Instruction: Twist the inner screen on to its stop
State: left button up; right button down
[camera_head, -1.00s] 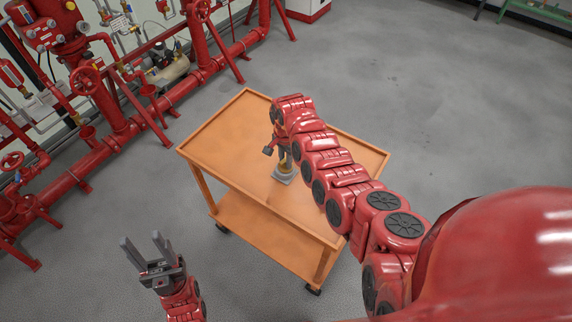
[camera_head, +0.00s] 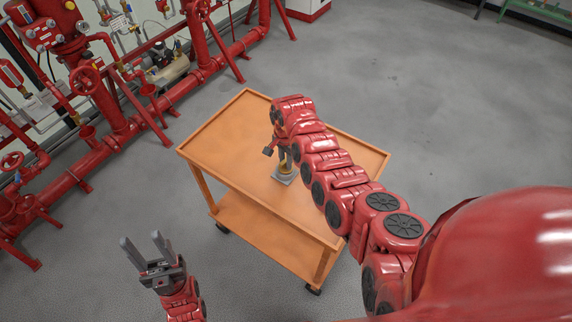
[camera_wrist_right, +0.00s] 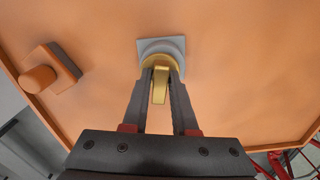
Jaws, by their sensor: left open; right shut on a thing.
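The brass piece (camera_wrist_right: 160,87), which looks like the inner screen, stands on a grey square base (camera_wrist_right: 147,43) on the orange cart top. In the right wrist view, my right gripper (camera_wrist_right: 162,72) points down at it with one finger on each side, shut on it. In the head view the brass piece (camera_head: 286,167) and grey base (camera_head: 283,180) show small under my right gripper (camera_head: 285,158); my arm covers part of the surroundings. How far the screen is turned cannot be seen. My left gripper (camera_head: 142,240) is open and empty, left of the cart.
The orange cart (camera_head: 225,145) has a raised rim and a lower shelf. A small block with an orange round knob (camera_wrist_right: 40,78) lies on its top in the wrist view. Red pipes and valves (camera_head: 120,115) line the wall at left. Grey floor is clear at right.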

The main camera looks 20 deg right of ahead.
jog(key=shift+s+a+g+p, duration=0.15)
jog(key=shift+s+g+p, duration=0.15)
jog(key=shift+s+p, duration=0.1)
jog(key=shift+w+r+p, duration=0.35)
jog(key=shift+r, duration=1.1)
jog(key=shift+w+d+r+p, duration=0.1)
jog(key=shift+w+r+p, duration=0.15)
jog(key=shift+r, duration=0.3)
jog(key=shift+w+d+r+p, duration=0.1)
jog(key=shift+r+p, duration=0.15)
jog(key=shift+r, duration=1.3)
jog(key=shift+s+f, duration=0.1)
